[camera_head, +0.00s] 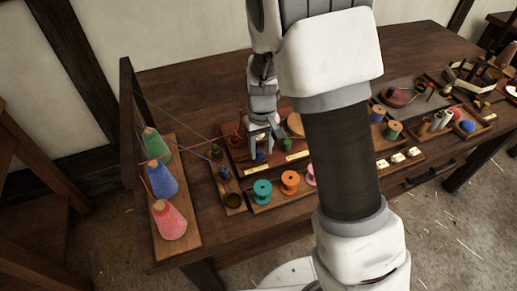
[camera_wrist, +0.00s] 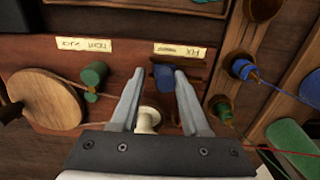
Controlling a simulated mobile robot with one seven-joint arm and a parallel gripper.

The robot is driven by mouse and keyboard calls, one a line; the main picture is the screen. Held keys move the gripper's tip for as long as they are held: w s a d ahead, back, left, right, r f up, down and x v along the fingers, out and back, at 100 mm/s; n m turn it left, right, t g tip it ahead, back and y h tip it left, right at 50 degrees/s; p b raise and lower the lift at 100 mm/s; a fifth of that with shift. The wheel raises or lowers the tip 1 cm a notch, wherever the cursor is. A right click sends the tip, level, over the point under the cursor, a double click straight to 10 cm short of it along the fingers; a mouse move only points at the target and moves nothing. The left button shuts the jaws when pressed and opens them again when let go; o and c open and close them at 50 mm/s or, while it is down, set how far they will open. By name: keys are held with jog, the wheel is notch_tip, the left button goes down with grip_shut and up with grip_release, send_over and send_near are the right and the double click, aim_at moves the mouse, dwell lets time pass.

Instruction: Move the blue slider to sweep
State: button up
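The blue slider (camera_wrist: 163,77) is a small blue knob on the reddish-brown board, below a cream label plate (camera_wrist: 184,50) in the wrist view. It also shows in the head view (camera_head: 260,154), partly hidden by my gripper. My gripper (camera_wrist: 159,72) is open, with one fingertip on each side of the blue slider. The right fingertip is close to it; I cannot tell whether they touch. In the head view my gripper (camera_head: 262,140) points down over the board. I see no label that I can read as "sweep".
A green knob (camera_wrist: 94,74) and a round wooden disc (camera_wrist: 45,100) lie left of my gripper in the wrist view. A cream knob (camera_wrist: 148,119) stands between the fingers. Coloured spools (camera_head: 290,182) line the front, and yarn cones (camera_head: 162,180) stand left with strung threads.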

jog(key=shift+a, duration=0.2)
dwell(0.4)
notch_tip(320, 180, up, 7)
jog(key=p, duration=0.5)
jog(key=shift+r+p, duration=0.1)
jog(key=shift+p, duration=0.2)
jog(key=shift+s, duration=0.1)
jog(key=s+d+r+m+t, duration=0.1)
jog(key=s+d+r, duration=0.3)
jog(key=s+r, duration=0.6)
jog(key=s+d+r+m+t, duration=0.2)
jog(key=s+d+r+t, duration=0.2)
jog(key=s+r, duration=0.5)
notch_tip(320, 180, up, 4)
jog(key=shift+s+d+f+t, duration=0.2)
jog(key=shift+s+d+t, duration=0.1)
jog(key=shift+s+d, duration=0.1)
